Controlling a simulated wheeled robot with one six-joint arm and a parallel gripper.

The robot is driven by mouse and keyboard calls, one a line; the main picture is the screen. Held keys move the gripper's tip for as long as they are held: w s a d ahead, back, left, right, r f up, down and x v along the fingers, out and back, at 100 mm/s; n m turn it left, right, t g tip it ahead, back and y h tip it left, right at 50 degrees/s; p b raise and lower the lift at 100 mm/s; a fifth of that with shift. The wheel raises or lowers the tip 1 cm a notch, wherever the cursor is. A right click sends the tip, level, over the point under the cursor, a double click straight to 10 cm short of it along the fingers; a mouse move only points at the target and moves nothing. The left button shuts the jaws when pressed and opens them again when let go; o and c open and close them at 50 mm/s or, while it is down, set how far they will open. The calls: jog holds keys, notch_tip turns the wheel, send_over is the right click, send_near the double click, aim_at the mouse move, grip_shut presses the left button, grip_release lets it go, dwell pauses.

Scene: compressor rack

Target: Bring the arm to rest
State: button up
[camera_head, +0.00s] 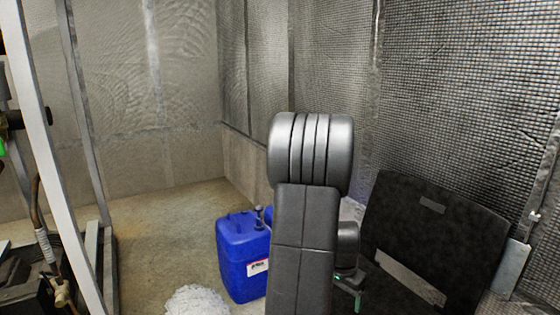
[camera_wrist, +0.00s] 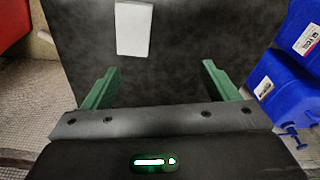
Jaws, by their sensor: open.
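In the wrist view my gripper (camera_wrist: 160,88) is open, its two green fingers spread wide with nothing between them. A dark panel with a white label lies beyond the fingers. In the head view my dark grey arm (camera_head: 305,220) stands upright in the middle of the picture. My gripper is mostly hidden behind the arm there; only a small green part shows at its lower right.
A blue canister (camera_head: 242,255) with a white label stands on the floor left of my arm, by a white heap (camera_head: 197,301). A dark panel (camera_head: 435,235) leans at the right. A metal frame (camera_head: 50,150) stands at the left.

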jog(key=w+a+r+n+p, duration=0.3)
jog(key=a+r+p, duration=0.5)
jog(key=p, duration=0.3)
jog(key=w+a+r+n+y+p, duration=0.1)
jog(key=w+a+r+n+p, duration=0.2)
jog(key=a+r+n+p, duration=0.3)
jog(key=shift+a+r+t+p, duration=0.3)
jog(key=shift+a+r+p, duration=1.5)
jog(key=shift+p, duration=1)
jog(key=shift+w+d+r, duration=0.1)
jog(key=shift+d+r, duration=0.15)
